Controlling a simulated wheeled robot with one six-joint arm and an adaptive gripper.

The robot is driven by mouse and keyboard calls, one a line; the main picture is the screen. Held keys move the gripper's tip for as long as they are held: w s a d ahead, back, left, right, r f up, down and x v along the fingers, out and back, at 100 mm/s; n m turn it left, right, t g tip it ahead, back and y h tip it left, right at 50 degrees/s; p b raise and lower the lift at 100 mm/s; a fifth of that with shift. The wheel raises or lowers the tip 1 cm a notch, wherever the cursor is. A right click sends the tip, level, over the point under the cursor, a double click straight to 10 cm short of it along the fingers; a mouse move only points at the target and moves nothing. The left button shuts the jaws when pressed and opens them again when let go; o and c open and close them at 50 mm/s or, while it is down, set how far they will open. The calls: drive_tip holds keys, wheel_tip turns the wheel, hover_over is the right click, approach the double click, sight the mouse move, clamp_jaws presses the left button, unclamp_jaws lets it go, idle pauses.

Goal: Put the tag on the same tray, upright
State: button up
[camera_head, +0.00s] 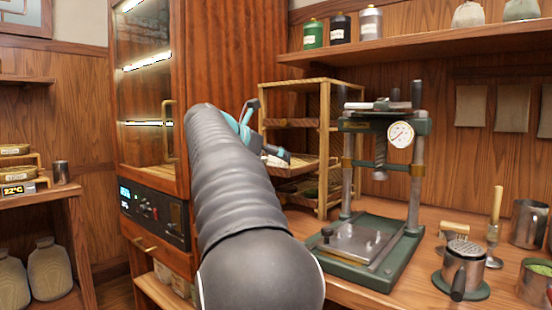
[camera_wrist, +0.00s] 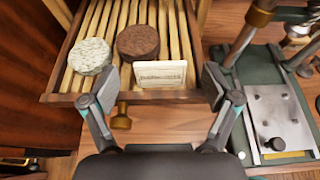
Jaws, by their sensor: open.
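The tag (camera_wrist: 160,75), a small cream card with dark print, stands upright at the front of the slatted wooden tray (camera_wrist: 60,98) in the wrist view. Behind it on the tray lie a dark brown tea cake (camera_wrist: 138,42) and a pale, speckled tea cake (camera_wrist: 90,56) to its left. My gripper (camera_wrist: 161,79) is open, its fingers spread wide on either side of the tag, with clear gaps to it. In the head view my gripper (camera_head: 275,153) is at the wooden rack (camera_head: 324,125); my arm hides part of the rack, and I cannot make out the tag there.
A green press (camera_head: 375,245) with a gauge stands right of the rack, and its base plate (camera_wrist: 278,118) is close to my right finger. A tall wooden cabinet (camera_head: 235,60) stands to the left. A brass knob (camera_wrist: 121,118) projects from the tray front.

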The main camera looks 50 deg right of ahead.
drive_tip(key=v, duration=0.9)
drive_tip(key=shift+a, duration=0.2)
drive_tip(key=shift+r, duration=0.15)
